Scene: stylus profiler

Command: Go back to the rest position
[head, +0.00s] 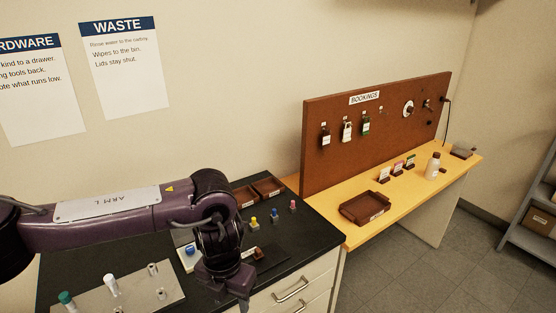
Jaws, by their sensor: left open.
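My left arm, dark purple and labelled ARM L, reaches in from the left over the black-topped bench (318,236). Its gripper (240,297) points down near the bench's front edge, above the drawer side. It is open, and I see nothing held in it. The fingertips are small and partly cut off by the lower edge of the picture. My right gripper is not in view.
Brown trays (268,186) and small coloured-top pieces stand behind the arm. Floor at right is clear.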

